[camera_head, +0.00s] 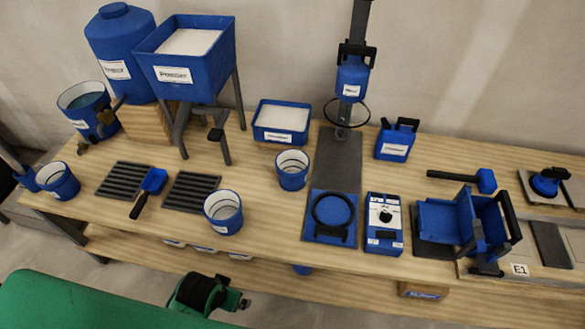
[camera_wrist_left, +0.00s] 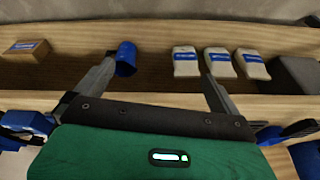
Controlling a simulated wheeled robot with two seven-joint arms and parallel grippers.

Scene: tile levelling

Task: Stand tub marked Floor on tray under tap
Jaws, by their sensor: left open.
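Three small blue tubs with white insides stand on the wooden bench in the head view: one at the far left (camera_head: 57,181), one near the front edge (camera_head: 223,212), one further back (camera_head: 292,170). Their labels are too small to read, so I cannot tell which says Floor. A blue tank (camera_head: 122,50) has a tap low on its side by a larger bucket (camera_head: 84,108). Two dark slatted trays (camera_head: 124,180) (camera_head: 190,192) lie in front. My left gripper (camera_head: 205,292) is low before the bench; its fingers show open and empty in the left wrist view (camera_wrist_left: 160,75). My right gripper is out of view.
A blue hopper (camera_head: 190,75) on legs stands behind the trays; a blue-headed tool (camera_head: 150,188) lies between them. A mixer stand (camera_head: 340,165), scale-like box (camera_head: 384,222) and blue holder (camera_head: 460,220) fill the right. Bags (camera_wrist_left: 220,64) and a blue cup (camera_wrist_left: 126,58) are on the lower shelf.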

